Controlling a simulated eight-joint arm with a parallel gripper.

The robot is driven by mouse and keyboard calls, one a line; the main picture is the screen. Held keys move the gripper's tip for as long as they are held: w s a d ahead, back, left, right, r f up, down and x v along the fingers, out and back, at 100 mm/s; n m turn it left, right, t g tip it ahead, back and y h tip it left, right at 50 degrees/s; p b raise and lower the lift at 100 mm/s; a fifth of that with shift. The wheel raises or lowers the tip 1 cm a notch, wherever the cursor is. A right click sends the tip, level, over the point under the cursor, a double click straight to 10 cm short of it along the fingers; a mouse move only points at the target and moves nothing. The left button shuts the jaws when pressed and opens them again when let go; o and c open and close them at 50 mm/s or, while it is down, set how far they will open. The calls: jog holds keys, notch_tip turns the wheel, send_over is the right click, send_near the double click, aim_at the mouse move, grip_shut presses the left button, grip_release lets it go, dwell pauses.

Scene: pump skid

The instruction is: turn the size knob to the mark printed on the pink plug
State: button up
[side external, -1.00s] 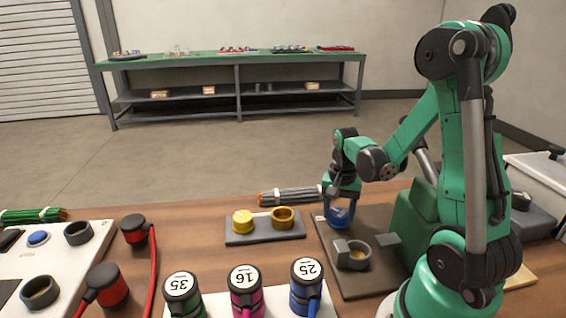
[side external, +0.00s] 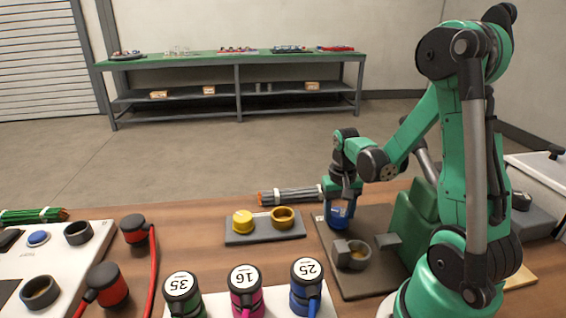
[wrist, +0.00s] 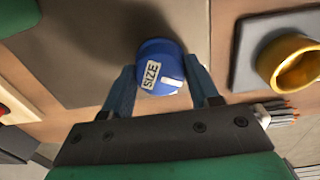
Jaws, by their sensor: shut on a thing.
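The blue size knob (wrist: 155,58) carries a white label reading SIZE and a short white bar. It sits at the far edge of a dark brown plate and also shows in the side external view (side external: 339,222). My gripper (wrist: 162,74) is shut on the knob, one finger on each side. In the side external view my gripper (side external: 341,206) comes down from above and partly hides the knob. The pink plug (side external: 245,290) stands at the front with 16 on its black cap. Any scale around the knob is not readable.
A green plug (side external: 182,291) marked 35 and a blue plug (side external: 306,285) marked 25 flank the pink one. A grey block (side external: 265,232) holds a yellow cap and a brass ring. A ring socket (side external: 353,256) is on the brown plate, nearer the camera.

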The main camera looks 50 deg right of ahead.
aim_at(338, 212)
jog(key=o, duration=1.3)
jog(key=shift+c, duration=0.2)
jog(key=shift+r, duration=2.8)
jog(key=w+a+r+n+t, duration=0.2)
jog(key=a+r+n+t, duration=0.1)
jog(key=a, duration=0.5)
jog(key=w+a+r+n+t, duration=0.1)
jog(key=a+r+n+t, duration=0.2)
jog(key=a+n, duration=0.3)
jog(key=a+t, duration=0.1)
jog(key=a, duration=0.2)
jog(key=shift+w, duration=0.4)
